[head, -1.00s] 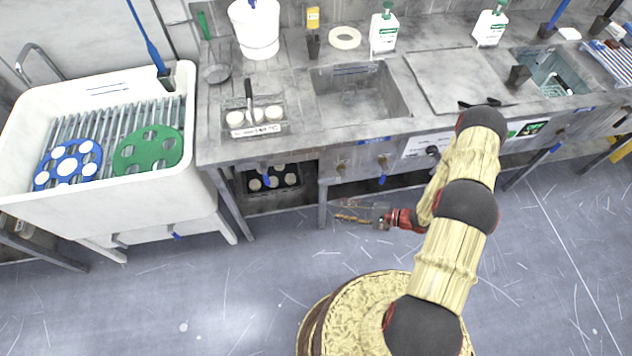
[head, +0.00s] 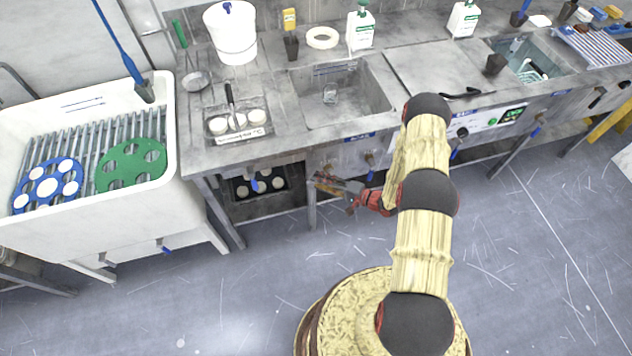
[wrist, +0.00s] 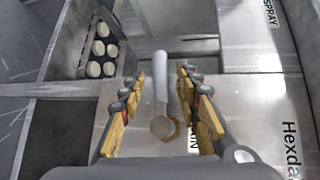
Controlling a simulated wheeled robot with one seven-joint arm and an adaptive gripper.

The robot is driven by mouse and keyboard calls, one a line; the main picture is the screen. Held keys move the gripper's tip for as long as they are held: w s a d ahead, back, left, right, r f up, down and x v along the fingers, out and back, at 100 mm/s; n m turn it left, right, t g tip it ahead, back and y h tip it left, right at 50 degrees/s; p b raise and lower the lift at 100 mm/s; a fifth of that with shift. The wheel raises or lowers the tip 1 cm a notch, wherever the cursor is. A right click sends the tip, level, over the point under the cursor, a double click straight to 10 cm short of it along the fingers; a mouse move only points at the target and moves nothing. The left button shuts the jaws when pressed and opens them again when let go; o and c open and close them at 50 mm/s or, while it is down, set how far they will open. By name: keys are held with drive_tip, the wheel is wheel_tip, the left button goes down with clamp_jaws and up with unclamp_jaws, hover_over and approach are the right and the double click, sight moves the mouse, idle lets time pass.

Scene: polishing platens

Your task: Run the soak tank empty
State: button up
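My gripper (head: 325,181) is at the front panel of the bench, below the middle basin (head: 357,112). In the wrist view my gripper (wrist: 163,80) is open, its fingers on either side of a pale grey lever handle (wrist: 160,92). A brass-coloured nut (wrist: 173,130) shows beside the handle's rounded end. I cannot tell whether the fingers touch the lever. A panel label ending in "IN" (wrist: 194,140) is partly hidden by a finger. A blue-handled valve (head: 370,172) sits to the right of my gripper. I cannot read which basin is the soak tank.
Left stands a white sink (head: 150,195) with a blue (head: 46,187) and a green disc (head: 131,165) on its rack. A dark tray of pale pucks (head: 262,186) sits under the bench, also in the wrist view (wrist: 103,50). A right basin (head: 530,62) holds bluish liquid.

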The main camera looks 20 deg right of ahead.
drive_tip(key=shift+x, duration=1.1)
drive_tip(key=shift+c, duration=1.2)
clamp_jaws()
